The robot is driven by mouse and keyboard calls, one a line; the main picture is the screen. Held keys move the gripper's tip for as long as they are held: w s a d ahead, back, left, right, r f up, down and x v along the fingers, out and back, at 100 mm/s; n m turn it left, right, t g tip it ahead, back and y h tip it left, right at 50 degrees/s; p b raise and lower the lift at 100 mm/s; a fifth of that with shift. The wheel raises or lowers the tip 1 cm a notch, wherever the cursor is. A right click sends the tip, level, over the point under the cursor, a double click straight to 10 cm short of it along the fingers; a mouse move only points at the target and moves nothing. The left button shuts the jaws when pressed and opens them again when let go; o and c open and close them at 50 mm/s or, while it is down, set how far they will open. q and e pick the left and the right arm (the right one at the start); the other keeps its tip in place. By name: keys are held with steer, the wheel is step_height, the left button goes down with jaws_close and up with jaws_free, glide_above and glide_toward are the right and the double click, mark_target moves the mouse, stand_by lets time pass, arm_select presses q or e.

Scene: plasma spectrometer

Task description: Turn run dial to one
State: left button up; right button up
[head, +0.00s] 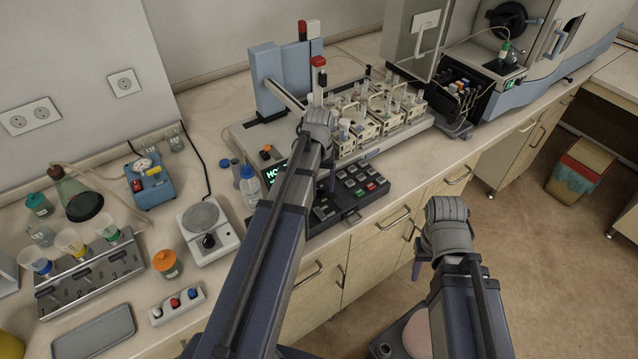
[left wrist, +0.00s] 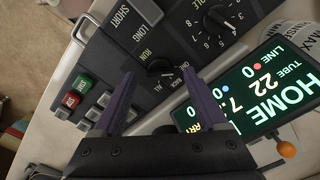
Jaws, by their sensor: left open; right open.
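The run dial (left wrist: 160,68) is a small black knob beside the word RUN on the dark control panel (left wrist: 190,20). Its pointer direction is hard to make out, and the small labels near it are partly hidden. My left gripper (left wrist: 157,74) is open, its two purple fingers reaching toward the dial, one on each side; I cannot tell whether they touch it. In the head view my left gripper (head: 328,182) is over the panel, mostly hidden by its own arm. My right gripper (head: 428,266) is open and empty in front of the cabinets, below the counter edge.
A larger numbered dial (left wrist: 218,20) and a lit display reading HOME (left wrist: 275,92) are near the run dial. Green (left wrist: 82,83) and red (left wrist: 71,100) buttons lie to its left. A sampler rack (head: 380,118) stands behind the panel; a bottle (head: 250,187) stands left of it.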

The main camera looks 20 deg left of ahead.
mark_target(319, 189)
arm_select(q)
step_height(319, 189, up, 7)
steer(key=p, duration=0.6)
steer(key=shift+r+p, duration=0.1)
steer(key=shift+p, duration=0.25)
steer(key=shift+d, duration=0.1)
steer(key=s+d+f+m+b, duration=0.2)
steer(key=s+d+m, duration=0.2)
steer(key=s+d, duration=0.3)
steer(key=s+d+f+m+y+b, duration=0.1)
steer(key=s+d+f+m+b, duration=0.1)
steer(key=s+d, duration=0.6)
steer(key=d+m, duration=0.1)
steer(key=d, duration=0.6)
steer(key=shift+d+f+m+b, duration=0.3)
steer(key=shift+m+b, duration=0.05)
steer(key=shift+m, duration=0.05)
